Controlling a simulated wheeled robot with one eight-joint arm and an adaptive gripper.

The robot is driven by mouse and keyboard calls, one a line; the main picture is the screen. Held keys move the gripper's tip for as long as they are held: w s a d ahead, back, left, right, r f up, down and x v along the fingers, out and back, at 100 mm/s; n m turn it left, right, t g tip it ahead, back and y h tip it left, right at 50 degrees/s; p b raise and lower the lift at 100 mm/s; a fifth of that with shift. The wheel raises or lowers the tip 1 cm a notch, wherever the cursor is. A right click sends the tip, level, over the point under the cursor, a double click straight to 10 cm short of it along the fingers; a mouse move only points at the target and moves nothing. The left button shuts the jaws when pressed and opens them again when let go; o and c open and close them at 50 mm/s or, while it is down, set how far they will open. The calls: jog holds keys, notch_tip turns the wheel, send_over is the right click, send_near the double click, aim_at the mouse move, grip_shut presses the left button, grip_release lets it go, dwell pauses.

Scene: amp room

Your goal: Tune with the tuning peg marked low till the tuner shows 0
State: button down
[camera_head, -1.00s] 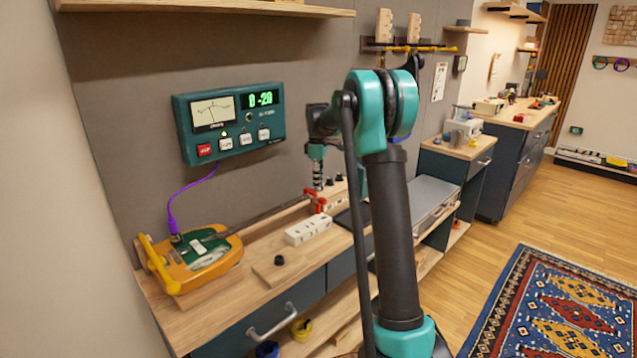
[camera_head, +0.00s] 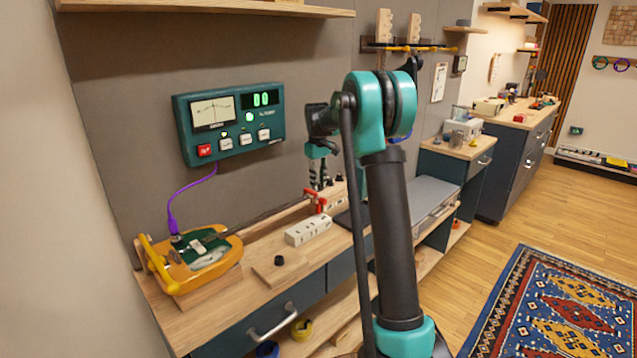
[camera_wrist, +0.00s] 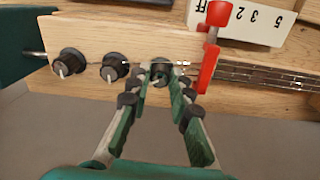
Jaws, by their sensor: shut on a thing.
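The tuner (camera_head: 232,152) is a green box on the wall in the head view. Its green display (camera_head: 262,99) reads what looks like 00, and a green lamp is lit by its dial. In the wrist view my gripper (camera_wrist: 160,82) is shut on a black tuning peg (camera_wrist: 159,70), the one nearest the red clamp (camera_wrist: 210,62). Two more black pegs stand to its left, the middle peg (camera_wrist: 115,69) and the far left peg (camera_wrist: 69,64). I cannot read any markings by the pegs. In the head view my gripper (camera_head: 319,187) is at the headstock, partly hidden.
A yellow instrument body (camera_head: 162,272) lies on the bench, joined to the tuner by a purple cable (camera_head: 170,205). A white numbered block (camera_head: 307,230) and a wooden board with a black knob (camera_head: 279,260) lie in front of the neck.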

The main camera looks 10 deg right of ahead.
dwell(0.4)
jog(key=c, duration=1.4)
grip_release()
jog(key=shift+o, duration=0.2)
notch_tip(320, 180, up, 12)
jog(key=shift+a, duration=0.15)
jog(key=shift+s, duration=0.1)
jog(key=s+d+f+m+t, duration=0.1)
jog(key=s+f+m, duration=0.1)
jog(key=s+f, duration=0.6)
jog(key=s+d+f+m+t, duration=0.1)
jog(key=s+f, duration=0.7)
jog(key=s, duration=1.2)
jog(key=s+d+f+m+t, duration=0.2)
jog(key=s+f, duration=0.6)
jog(key=s, duration=0.6)
jog(key=shift+d+f+m, duration=0.35)
jog(key=shift+f+m, duration=0.05)
jog(key=shift+m, duration=0.2)
jog(key=shift+w, duration=0.1)
